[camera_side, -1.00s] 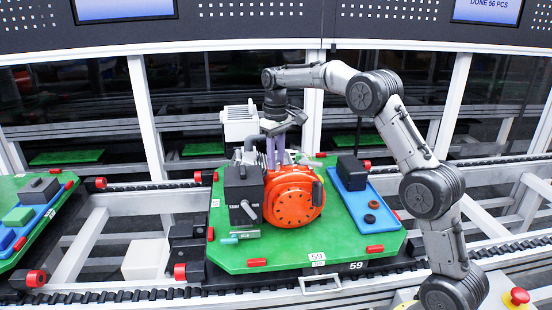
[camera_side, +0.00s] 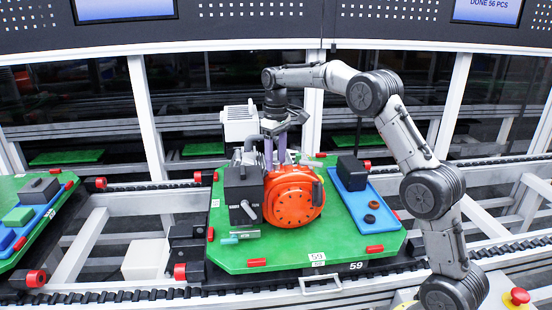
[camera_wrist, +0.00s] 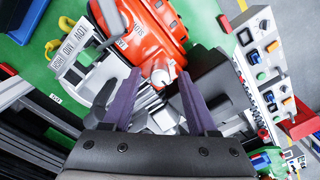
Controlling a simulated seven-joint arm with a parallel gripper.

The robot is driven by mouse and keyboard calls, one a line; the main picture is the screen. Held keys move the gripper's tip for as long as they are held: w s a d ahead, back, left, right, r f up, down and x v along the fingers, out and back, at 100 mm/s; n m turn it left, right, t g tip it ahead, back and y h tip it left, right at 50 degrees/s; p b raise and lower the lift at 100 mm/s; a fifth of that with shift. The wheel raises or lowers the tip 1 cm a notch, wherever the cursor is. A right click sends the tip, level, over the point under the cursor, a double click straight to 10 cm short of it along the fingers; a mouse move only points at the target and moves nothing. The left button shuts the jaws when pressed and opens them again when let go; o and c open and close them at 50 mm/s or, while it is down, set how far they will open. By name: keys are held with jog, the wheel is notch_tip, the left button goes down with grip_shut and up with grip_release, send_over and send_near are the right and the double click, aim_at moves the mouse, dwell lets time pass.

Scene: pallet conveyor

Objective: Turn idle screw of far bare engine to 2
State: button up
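An engine with an orange round cover (camera_side: 293,197) and a black box (camera_side: 242,190) stands on the green pallet (camera_side: 240,255) marked 59. My gripper (camera_side: 275,160) points down behind the orange cover; its fingertips are partly hidden there. In the wrist view my gripper (camera_wrist: 158,76) has two purple fingers spread apart. A small pale round-ended part (camera_wrist: 162,74) shows between the fingertips, beside the orange cover (camera_wrist: 145,35); I cannot tell whether it is the idle screw or whether a finger touches it. A plate reading LOW MID HIGH (camera_wrist: 72,52) lies to its left.
A blue tray (camera_side: 360,200) with black parts lies right of the engine. A pale finned box (camera_side: 240,123) rises behind it. A second green pallet (camera_side: 20,190) stands at the left. A control panel with knobs (camera_wrist: 262,65) shows right in the wrist view.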

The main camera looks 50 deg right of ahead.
aim_at(276, 162)
notch_tip(276, 162, up, 14)
dwell(0.9)
jog(key=shift+f, duration=0.1)
